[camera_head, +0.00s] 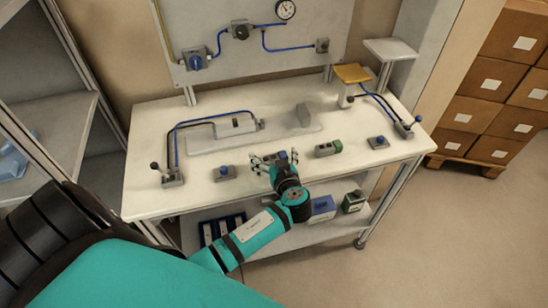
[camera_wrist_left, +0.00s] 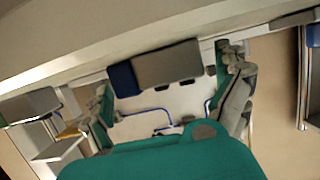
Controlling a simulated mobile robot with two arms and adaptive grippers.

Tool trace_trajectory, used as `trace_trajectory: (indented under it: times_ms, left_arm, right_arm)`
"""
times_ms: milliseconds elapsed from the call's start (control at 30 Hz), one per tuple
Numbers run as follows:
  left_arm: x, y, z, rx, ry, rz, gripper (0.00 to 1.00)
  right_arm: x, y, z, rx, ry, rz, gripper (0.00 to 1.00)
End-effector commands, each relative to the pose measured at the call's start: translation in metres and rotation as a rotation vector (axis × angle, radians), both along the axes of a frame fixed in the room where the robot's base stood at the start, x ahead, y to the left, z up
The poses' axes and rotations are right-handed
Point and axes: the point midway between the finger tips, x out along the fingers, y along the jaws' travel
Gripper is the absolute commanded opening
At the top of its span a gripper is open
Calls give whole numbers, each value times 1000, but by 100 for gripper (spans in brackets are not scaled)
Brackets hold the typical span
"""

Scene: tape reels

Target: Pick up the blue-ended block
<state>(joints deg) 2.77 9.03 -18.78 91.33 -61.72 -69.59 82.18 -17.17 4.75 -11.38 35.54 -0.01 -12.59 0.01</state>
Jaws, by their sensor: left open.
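The blue-ended block is a grey block (camera_wrist_left: 167,64) with a dark blue end (camera_wrist_left: 122,79) in the left wrist view, lying across the gap between my fingers. In the head view, a small blue patch (camera_head: 282,155) of it shows at my gripper, which hides most of the rest. My left gripper (camera_head: 274,159) is open at the front edge of the white table (camera_head: 150,140), its fingers spread. In the left wrist view, the fingers stand to either side of the block, with no clear contact. My right gripper is not in view.
A grey plate with a cylinder (camera_head: 235,126) lies behind. A shelf below holds boxes (camera_head: 322,208).

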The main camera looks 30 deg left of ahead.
Motion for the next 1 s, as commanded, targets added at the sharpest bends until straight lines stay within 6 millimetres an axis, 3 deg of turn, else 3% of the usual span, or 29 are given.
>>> trace_trajectory:
  times_ms: [133, 567, 1000]
  left_arm:
    - [0, 0, 0, 0, 0, 0, 99]
    - [0, -1, 0, -1, 1, 0, 42]
    - [0, -1, 2, -1, -1, 1, 41]
  right_arm:
    - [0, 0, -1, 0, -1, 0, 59]
    - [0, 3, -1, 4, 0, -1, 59]
    - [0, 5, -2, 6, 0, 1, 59]
